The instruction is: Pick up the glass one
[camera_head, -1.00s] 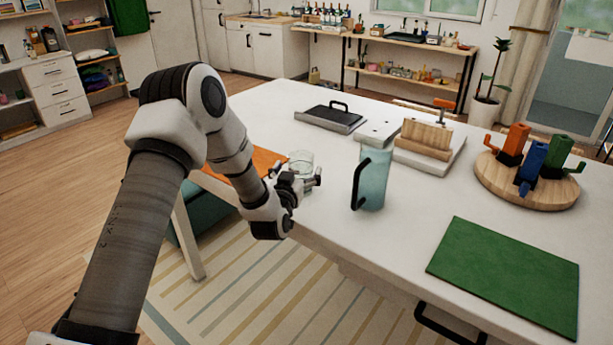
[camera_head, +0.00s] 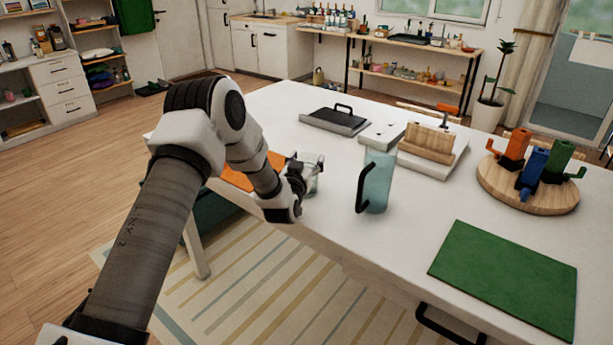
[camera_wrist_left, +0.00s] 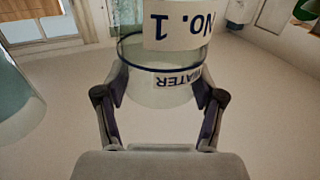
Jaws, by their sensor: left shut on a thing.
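A clear glass (camera_head: 316,185) is near the left edge of the white table, partly hidden behind my left gripper (camera_head: 308,180). In the left wrist view, the glass (camera_wrist_left: 160,92) stands between the two fingers of my left gripper (camera_wrist_left: 159,105), which is shut on it. My right gripper is not in view.
The table's front middle is clear.

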